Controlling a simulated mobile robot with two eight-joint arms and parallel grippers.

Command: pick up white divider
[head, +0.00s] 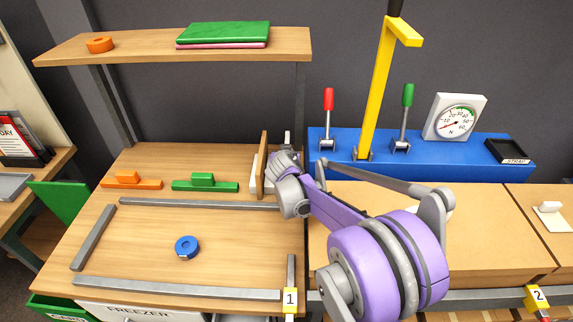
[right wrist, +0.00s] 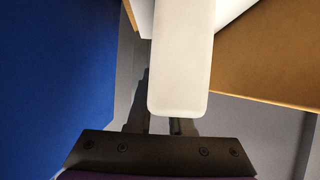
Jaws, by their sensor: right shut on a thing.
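The white divider shows in the right wrist view as a white, round-cornered piece (right wrist: 182,60) between my right gripper's fingers (right wrist: 160,125). In the head view only a narrow white edge (head: 254,176) of what looks like it shows, beside an upright brown wooden panel (head: 264,163). My right gripper (head: 284,158) is at the right edge of the left workbench, shut on the white piece. Its fingertips are partly hidden by my purple arm. My left gripper is not in view.
Orange (head: 130,181) and green (head: 205,184) blocks lie left of the panel. A blue tape roll (head: 187,247) lies inside grey rails (head: 180,289). A blue stand (head: 470,150) with levers and a dial is close on the right. A shelf (head: 150,47) hangs above.

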